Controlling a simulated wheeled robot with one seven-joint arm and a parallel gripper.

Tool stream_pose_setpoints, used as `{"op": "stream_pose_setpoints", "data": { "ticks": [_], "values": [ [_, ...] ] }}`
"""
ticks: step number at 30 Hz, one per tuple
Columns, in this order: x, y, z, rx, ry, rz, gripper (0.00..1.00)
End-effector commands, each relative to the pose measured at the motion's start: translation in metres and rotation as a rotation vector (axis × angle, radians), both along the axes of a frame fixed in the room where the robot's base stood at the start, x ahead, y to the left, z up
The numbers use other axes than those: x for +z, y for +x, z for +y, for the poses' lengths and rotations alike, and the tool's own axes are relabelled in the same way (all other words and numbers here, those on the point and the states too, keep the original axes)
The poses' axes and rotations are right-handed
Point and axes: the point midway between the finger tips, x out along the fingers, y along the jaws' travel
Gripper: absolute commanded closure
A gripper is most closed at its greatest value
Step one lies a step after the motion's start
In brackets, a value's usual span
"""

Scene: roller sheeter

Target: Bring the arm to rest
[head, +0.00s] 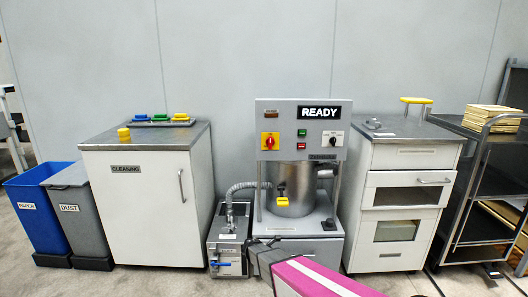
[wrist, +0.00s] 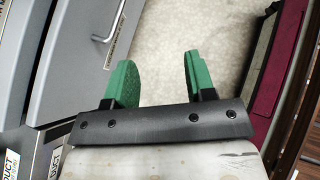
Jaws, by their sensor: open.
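My gripper (wrist: 155,78) shows in the wrist view with its two green fingers spread apart. Nothing is between them; pale floor shows through the gap. In the head view, a magenta and dark part of my arm (head: 318,279) reaches in from the bottom, in front of the foot of the roller sheeter machine (head: 345,148). I cannot make out the gripper fingers in the head view. The machine's display reads READY, and a steel drum with a yellow tag sits below its panel.
A white CLEANING cabinet (head: 140,210) stands left, with yellow, green and blue items on top. Blue PAPER and grey DUST (head: 85,213) bins are beside it. A small metal unit (head: 228,238) stands by the machine. A drawer cabinet (head: 405,158) and dark cart (head: 483,185) stand right.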

Motion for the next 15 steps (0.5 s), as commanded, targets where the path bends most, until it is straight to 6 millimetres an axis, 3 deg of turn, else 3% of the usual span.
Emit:
{"op": "stream_pose_setpoints", "data": {
  "ticks": [1, 6, 9, 15],
  "values": [
    [0.023, -0.023, -0.026, -0.131, 0.093, -0.062, 0.50],
    [0.071, -0.076, -0.078, -0.620, 0.397, -0.277, 0.50],
    [0.099, -0.109, -0.100, -0.927, 0.551, -0.395, 0.50],
    [0.150, -0.163, -0.122, -1.495, 0.776, -0.566, 0.50]
  ]
}}
